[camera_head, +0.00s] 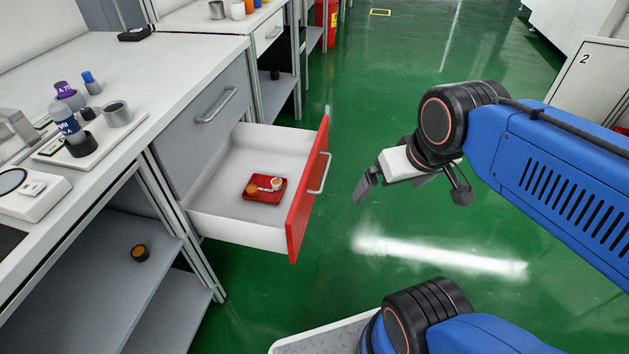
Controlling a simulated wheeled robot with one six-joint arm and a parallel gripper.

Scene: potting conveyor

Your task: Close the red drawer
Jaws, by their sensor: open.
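The red drawer (309,187) is pulled out of the grey cabinet under the white bench. It has a red front with a pale handle (320,174) and a white inside. A small red tray (265,188) with two small round items lies on the drawer floor. My gripper (412,194) is to the right of the drawer front, apart from it. Its two dark fingers are spread, with nothing between them.
Bottles, a metal cup (117,114) and instruments stand on the white bench top (160,62) at left. A closed grey drawer (210,112) is beside the red one. Green floor (330,270) is clear around my gripper. A cabinet marked 2 (590,75) stands at right.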

